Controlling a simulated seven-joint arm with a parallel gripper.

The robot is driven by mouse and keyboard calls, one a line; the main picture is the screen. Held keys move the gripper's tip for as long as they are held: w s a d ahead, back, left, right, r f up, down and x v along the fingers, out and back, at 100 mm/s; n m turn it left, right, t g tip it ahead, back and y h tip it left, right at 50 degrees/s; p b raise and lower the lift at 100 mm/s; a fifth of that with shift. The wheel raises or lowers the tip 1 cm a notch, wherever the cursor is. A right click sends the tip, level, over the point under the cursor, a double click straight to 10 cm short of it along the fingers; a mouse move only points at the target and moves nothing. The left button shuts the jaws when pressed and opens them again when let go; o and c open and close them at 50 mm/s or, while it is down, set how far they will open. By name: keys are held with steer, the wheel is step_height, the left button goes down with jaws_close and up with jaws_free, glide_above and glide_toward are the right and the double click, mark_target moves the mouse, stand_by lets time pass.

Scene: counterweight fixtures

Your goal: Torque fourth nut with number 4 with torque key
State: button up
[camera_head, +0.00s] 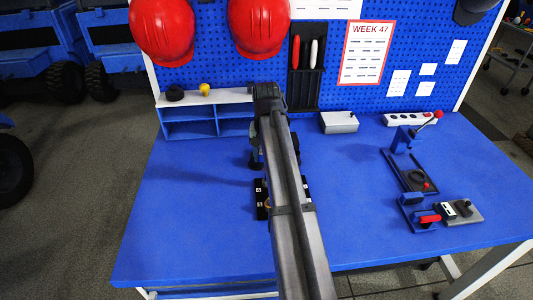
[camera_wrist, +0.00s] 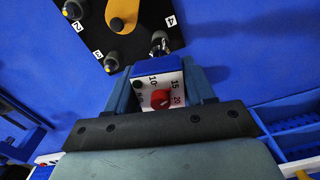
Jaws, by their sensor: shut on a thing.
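In the wrist view, my gripper (camera_wrist: 163,88) is shut on the torque key (camera_wrist: 150,72), which has a blue body, a white scale face marked 10, 15 and 20, and a red knob. The key's metal tip (camera_wrist: 159,42) lies over the corner of the black plate (camera_wrist: 134,46) beside the number 4 label (camera_wrist: 170,20). The fourth nut itself is hidden at the tip; I cannot tell if the tip is seated. Two other nuts show by label 2 (camera_wrist: 79,27) and label 3 (camera_wrist: 98,55). In the head view my arm covers most of the plate (camera_head: 261,200).
A yellow bar (camera_wrist: 123,14) sits on the plate's middle. In the head view, a blue shelf unit (camera_head: 190,122) stands at the back left, a grey box (camera_head: 339,122) at the back, and fixtures with red handles (camera_head: 430,219) at the right. The blue table's left front is clear.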

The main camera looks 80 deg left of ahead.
steer(key=shift+f, duration=0.55)
stand_by(0.4)
stand_by(0.5)
steer(key=m, duration=0.4)
steer(key=shift+m, duration=1.4)
steer(key=m, duration=0.3)
steer(key=shift+r, duration=0.2)
steer(key=shift+r, duration=1.9)
